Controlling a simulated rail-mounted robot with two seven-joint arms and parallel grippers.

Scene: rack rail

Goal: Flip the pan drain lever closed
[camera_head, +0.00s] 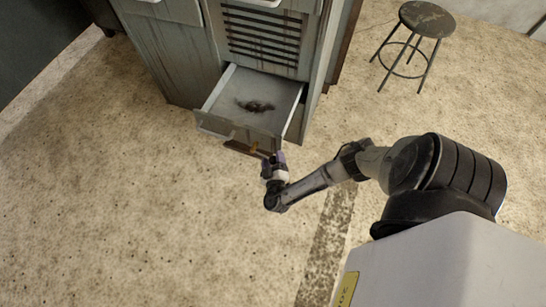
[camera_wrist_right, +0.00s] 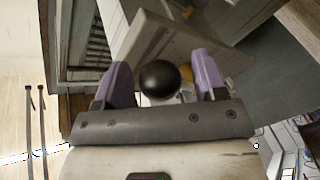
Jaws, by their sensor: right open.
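The drain pan (camera_head: 212,124) is pulled out like a drawer from the grey cabinet and holds a dark clump. My right gripper (camera_head: 272,158) is just off its front right corner, with purple fingers. In the right wrist view the right gripper (camera_wrist_right: 162,68) is open, and a round black knob (camera_wrist_right: 160,78), which looks like the lever's end, shows between the fingers. I cannot tell whether they touch it. Yellow-orange parts (camera_wrist_right: 187,42) show behind the knob. The lever's shaft is hidden. My left gripper is not in view.
The grey cabinet (camera_head: 180,58) with a slatted vent (camera_head: 262,35) stands behind the pan. A round stool (camera_head: 427,20) stands at the upper right. The speckled floor to the left and in front is clear.

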